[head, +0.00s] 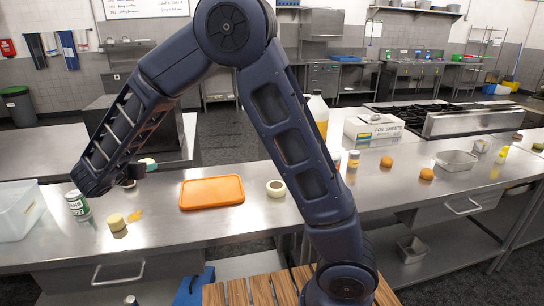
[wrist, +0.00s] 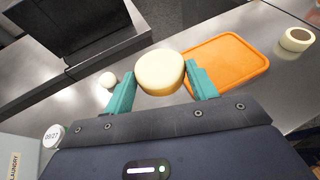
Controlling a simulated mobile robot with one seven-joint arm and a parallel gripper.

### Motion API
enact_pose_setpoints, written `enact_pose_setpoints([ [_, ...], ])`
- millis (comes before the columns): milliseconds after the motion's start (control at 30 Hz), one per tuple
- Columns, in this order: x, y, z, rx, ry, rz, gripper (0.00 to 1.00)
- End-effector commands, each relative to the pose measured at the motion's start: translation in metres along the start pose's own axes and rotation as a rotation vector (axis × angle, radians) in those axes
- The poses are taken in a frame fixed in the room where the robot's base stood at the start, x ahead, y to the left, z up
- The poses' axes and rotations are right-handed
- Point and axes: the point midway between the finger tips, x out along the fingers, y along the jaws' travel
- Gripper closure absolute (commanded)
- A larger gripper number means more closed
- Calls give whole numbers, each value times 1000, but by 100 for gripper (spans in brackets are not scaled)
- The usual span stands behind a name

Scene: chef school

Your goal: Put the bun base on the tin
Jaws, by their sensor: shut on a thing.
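My gripper (head: 145,166) is over the left part of the steel counter. In the wrist view its teal fingers (wrist: 160,78) are closed on the sides of a round, pale bun base (wrist: 161,70) with a browned edge. In the head view the bun base (head: 148,161) is a small pale shape, partly hidden by the gripper. A white and green tin (head: 77,205) stands upright on the counter at the left, below and left of the gripper. Its lid, with printed digits, shows at the lower left of the wrist view (wrist: 53,135).
An orange board (head: 212,192) and a tape roll (head: 276,188) lie right of the gripper. A pale yellow round piece (head: 117,222) sits near the tin. A clear bin (head: 18,210) is at the far left. An open metal pan (head: 456,160) is at the right.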

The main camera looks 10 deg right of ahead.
Motion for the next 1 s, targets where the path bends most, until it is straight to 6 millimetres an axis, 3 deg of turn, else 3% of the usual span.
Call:
enact_pose_setpoints([
  [167,15,-8,8,11,-2,-30,65],
  [367,70,-43,38,50,-10,-144,65],
  [667,160,-125,92,127,-19,-355,65],
  [1000,239,-240,144,220,-21,-597,65],
])
